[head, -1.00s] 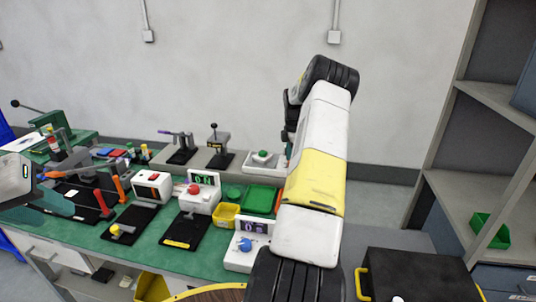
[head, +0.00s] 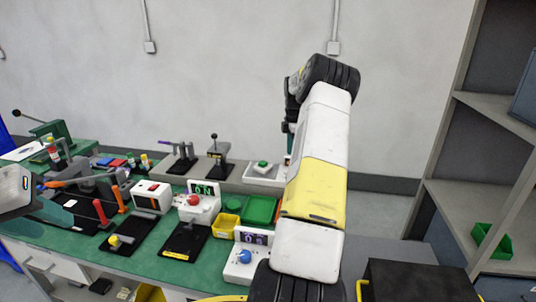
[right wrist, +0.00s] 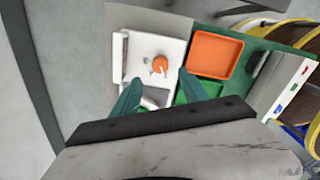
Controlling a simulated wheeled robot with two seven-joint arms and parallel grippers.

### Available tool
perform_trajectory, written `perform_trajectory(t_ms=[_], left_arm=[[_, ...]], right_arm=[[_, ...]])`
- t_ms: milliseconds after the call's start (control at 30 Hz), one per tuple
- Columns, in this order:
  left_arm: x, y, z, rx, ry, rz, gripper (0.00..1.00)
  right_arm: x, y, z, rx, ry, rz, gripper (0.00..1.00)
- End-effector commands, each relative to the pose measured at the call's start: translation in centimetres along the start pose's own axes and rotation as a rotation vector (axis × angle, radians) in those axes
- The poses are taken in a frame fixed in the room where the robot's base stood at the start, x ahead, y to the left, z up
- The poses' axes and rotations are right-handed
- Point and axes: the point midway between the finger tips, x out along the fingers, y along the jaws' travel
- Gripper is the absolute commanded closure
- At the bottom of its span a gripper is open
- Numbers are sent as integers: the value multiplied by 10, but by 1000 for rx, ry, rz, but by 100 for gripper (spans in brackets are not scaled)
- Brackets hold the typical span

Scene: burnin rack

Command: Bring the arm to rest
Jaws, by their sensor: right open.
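My right arm (head: 315,175), white with a yellow band, rises through the middle of the head view. Its gripper is mostly hidden there behind the arm. In the right wrist view my right gripper (right wrist: 159,77) has its two green fingers apart, over a white unit with an orange knob (right wrist: 160,65). I see nothing held between the fingers; contact with the unit cannot be told. My left gripper (head: 48,216) is at the left edge of the head view, above the bench's left part, partly cut off. Its jaw opening cannot be told.
The green bench (head: 130,255) holds black fixtures, a white unit with a red button (head: 197,203), one with a blue knob (head: 240,262) and a yellow bin (head: 227,226). An orange tray (right wrist: 213,53) lies beside the right gripper. Shelves (head: 485,190) stand at right.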

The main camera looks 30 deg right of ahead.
Motion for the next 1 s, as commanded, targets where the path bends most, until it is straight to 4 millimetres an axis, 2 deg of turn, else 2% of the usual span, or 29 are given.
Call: perform_trajectory(t_ms=[367,467,567,667,800,867,1000], left_arm=[[0,0,0,0,0,0,64],[0,0,0,0,0,0,64],[0,0,0,0,0,0,64],[0,0,0,0,0,0,64],[0,0,0,0,0,0,64],[0,0,0,0,0,0,64],[0,0,0,0,0,0,64]], right_arm=[[0,0,0,0,0,0,48],[-6,-1,-6,6,-2,6,48],[-26,-4,-25,32,-8,27,48],[-59,-14,-56,90,-12,62,48],[-107,-42,-105,202,-4,120,48],[-124,-56,-125,253,5,145,48],[-160,-98,-165,377,41,198,48]])
